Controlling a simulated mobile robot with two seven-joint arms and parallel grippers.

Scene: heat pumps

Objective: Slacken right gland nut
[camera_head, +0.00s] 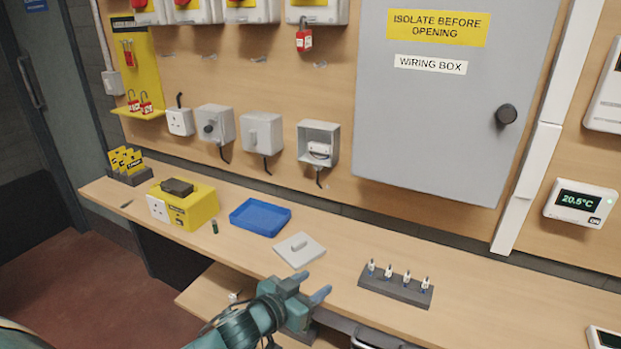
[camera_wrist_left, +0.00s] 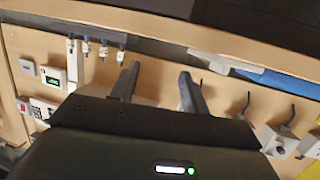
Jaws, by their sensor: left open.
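I cannot single out a right gland nut. The open grey box (camera_head: 319,148) on the wall shows a white part inside and a short black cable below it. Its fittings are too small to tell apart. The boxes with black cables also show, upside down, in the left wrist view, one of them a white box (camera_wrist_left: 278,140). My left gripper (camera_head: 308,285) is open and empty over the front edge of the bench, in front of the grey lid plate. Its two fingers (camera_wrist_left: 160,74) stand apart in the left wrist view with nothing between them. My right gripper is not in view.
The bench (camera_head: 340,270) holds a blue tray (camera_head: 260,216), a grey lid plate (camera_head: 299,250), a dark rack (camera_head: 396,288) with several small fittings and a yellow unit (camera_head: 190,209). A large grey wiring box (camera_head: 440,120) is on the wall, shut. Bench space between plate and rack is clear.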

